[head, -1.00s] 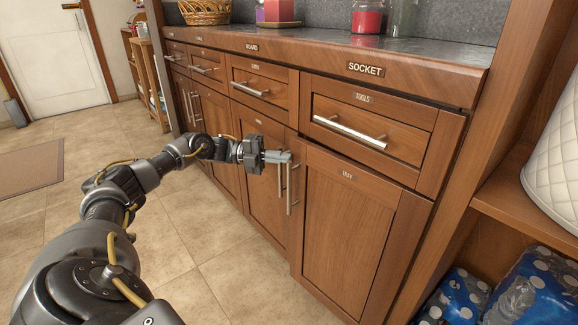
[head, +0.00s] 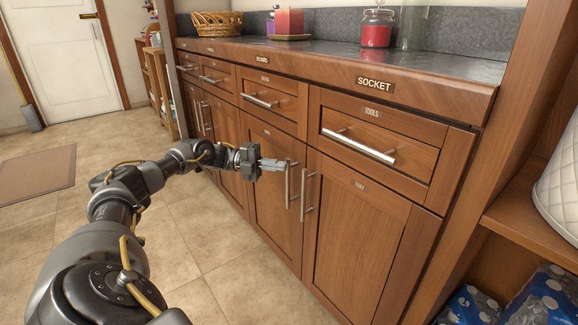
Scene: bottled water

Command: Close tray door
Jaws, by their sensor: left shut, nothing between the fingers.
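The tray door (head: 355,240) is the wooden cabinet door at the right, below the drawer marked TOOLS, with a small label that seems to read TRAY. It looks flush with the cabinet front. Its vertical metal handle (head: 304,196) is on its left edge. My left gripper (head: 284,165) is shut and empty, in front of the neighbouring door (head: 268,205), with its fingertips close to that door's handle (head: 288,186). I cannot tell whether they touch it. My right gripper is not in view.
The tools drawer (head: 372,145) above looks shut. A counter (head: 400,75) runs along the top with a basket (head: 217,24), a red candle (head: 289,22) and a red jar (head: 377,28). An open shelf (head: 540,215) is at the right.

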